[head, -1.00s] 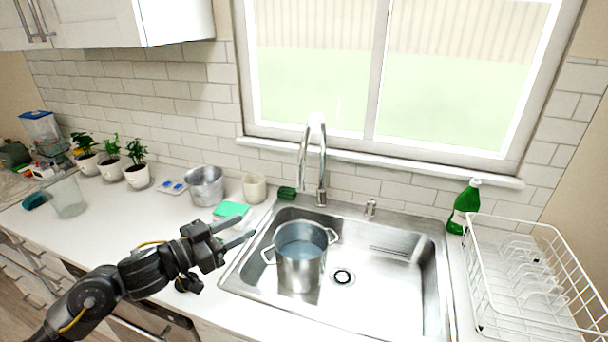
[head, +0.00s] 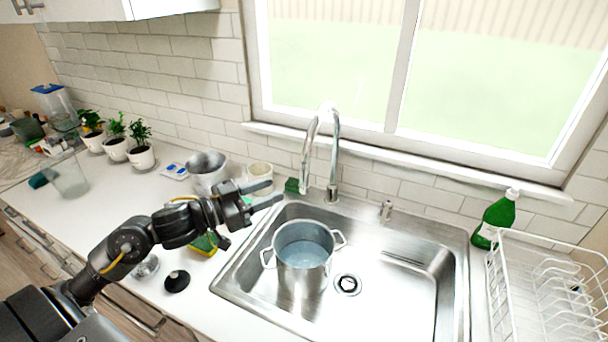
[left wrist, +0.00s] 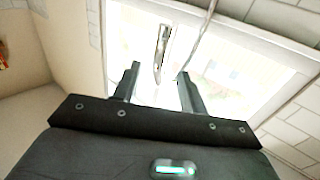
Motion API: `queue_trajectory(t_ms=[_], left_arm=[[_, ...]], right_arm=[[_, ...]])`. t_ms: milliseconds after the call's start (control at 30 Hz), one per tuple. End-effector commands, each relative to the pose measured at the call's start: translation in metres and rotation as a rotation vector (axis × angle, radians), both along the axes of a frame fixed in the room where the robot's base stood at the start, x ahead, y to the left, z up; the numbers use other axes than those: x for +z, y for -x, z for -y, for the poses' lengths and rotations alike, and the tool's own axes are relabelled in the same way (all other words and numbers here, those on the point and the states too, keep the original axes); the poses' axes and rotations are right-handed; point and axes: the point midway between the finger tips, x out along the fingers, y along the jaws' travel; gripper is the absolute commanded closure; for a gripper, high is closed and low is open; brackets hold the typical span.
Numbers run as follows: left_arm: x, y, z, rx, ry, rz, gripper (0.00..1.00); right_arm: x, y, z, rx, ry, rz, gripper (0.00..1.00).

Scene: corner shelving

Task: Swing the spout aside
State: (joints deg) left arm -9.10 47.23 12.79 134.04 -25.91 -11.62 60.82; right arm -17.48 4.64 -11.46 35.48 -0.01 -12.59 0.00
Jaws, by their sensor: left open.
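The chrome faucet (head: 333,160) stands behind the sink, and its arched spout (head: 309,140) hangs down on the left side, over the back of the basin. A metal pot (head: 302,262) with water in it stands in the sink below and in front of the spout. My left gripper (head: 276,193) is open and empty, to the left of the spout and lower than its arch. In the left wrist view, the spout (left wrist: 162,52) shows beyond and between the two open fingers (left wrist: 155,88), apart from them. My right gripper is not in view.
The steel sink (head: 415,290) has a drain right of the pot. A metal bucket (head: 206,170), a cream cup (head: 259,176) and a sponge (head: 203,245) are near my left arm. A green bottle (head: 495,217) and a white dish rack (head: 500,290) stand at right.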

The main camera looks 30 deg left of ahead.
Motion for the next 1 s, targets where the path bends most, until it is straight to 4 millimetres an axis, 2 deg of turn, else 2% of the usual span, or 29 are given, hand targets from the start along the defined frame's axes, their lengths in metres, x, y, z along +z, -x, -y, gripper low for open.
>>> queue_trajectory(t_ms=[167,300,500,700,967,1000], left_arm=[[0.005,-0.026,0.014,0.001,0.005,0.002,0.58],[0.005,-0.049,0.027,0.004,0.004,0.001,0.58],[0.003,-0.073,0.041,0.005,0.001,0.0,0.58],[0.001,-0.082,0.047,0.005,-0.001,0.0,0.58],[0.0,-0.083,0.048,0.004,-0.002,-0.001,0.58],[0.0,-0.083,0.048,0.004,-0.001,0.0,0.63]], right_arm=[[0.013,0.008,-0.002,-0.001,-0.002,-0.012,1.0],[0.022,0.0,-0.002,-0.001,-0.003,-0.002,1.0],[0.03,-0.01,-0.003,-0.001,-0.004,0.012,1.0],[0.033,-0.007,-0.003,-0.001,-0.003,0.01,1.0],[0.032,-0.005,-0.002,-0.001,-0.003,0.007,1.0],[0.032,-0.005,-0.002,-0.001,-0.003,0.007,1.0]])
